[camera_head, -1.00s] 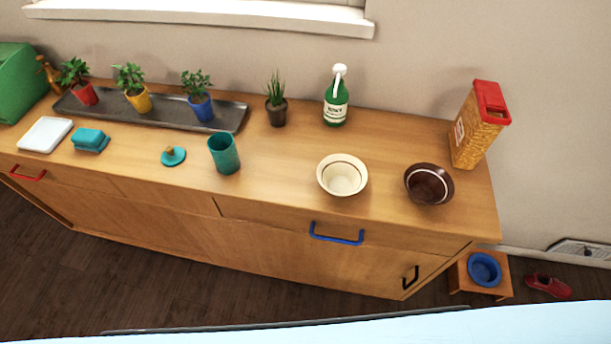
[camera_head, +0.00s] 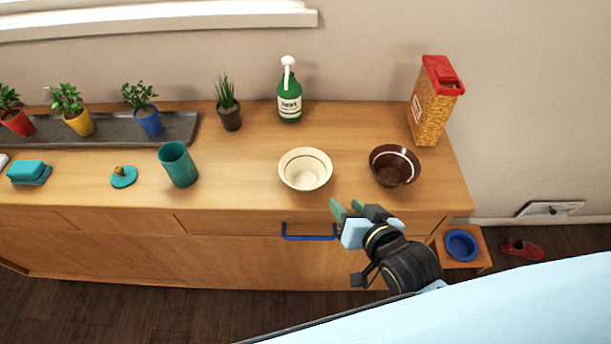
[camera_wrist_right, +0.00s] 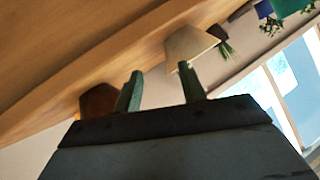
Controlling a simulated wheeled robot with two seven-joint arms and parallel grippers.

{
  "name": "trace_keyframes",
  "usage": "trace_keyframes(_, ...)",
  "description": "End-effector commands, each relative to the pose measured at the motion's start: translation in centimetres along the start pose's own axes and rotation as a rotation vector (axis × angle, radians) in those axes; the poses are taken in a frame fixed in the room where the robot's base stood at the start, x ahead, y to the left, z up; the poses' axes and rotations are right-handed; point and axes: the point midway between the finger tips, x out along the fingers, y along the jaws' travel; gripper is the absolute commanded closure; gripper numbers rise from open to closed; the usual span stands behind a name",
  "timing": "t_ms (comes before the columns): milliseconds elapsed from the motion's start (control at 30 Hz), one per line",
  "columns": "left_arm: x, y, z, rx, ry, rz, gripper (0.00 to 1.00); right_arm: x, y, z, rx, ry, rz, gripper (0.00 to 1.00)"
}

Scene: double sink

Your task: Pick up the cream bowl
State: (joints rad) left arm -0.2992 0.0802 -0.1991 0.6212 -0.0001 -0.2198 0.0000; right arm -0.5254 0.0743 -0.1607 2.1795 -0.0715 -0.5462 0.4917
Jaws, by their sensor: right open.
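The cream bowl (camera_head: 305,170), with a dark line inside its rim, stands upright on the wooden counter. In the right wrist view the cream bowl (camera_wrist_right: 190,47) shows beyond the fingers, near the right finger. My right gripper (camera_head: 348,208) is open and empty at the counter's front edge, to the right of and nearer than the cream bowl, apart from it. Its two green fingers also show apart in the right wrist view (camera_wrist_right: 162,90). My left gripper is not in view.
A brown bowl (camera_head: 395,166) stands right of the cream bowl. A teal cup (camera_head: 178,165) is to the left. A green soap bottle (camera_head: 289,95) and a cereal box (camera_head: 434,103) stand behind. A blue drawer handle (camera_head: 309,237) sticks out from the front.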

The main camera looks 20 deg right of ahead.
Motion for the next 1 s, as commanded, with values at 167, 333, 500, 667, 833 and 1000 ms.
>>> trace_keyframes(167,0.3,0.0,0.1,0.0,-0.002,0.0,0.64,-0.7,-1.5,-3.1,0.058,0.098,-0.047,0.59)
trace_keyframes(333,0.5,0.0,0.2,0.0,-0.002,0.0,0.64,1.7,-1.8,-3.8,0.064,0.109,-0.053,0.59)
trace_keyframes(500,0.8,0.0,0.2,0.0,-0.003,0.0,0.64,4.9,-1.9,-4.0,0.063,0.107,-0.053,0.59)
trace_keyframes(667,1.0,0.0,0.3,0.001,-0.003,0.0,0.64,6.6,-1.9,-4.1,0.062,0.106,-0.052,0.59)
trace_keyframes(833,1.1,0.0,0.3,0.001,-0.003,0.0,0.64,7.8,-1.8,-4.2,0.062,0.106,-0.052,0.59)
trace_keyframes(1000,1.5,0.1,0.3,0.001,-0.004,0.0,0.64,10.4,-1.3,-4.3,0.06,0.106,-0.051,0.59)
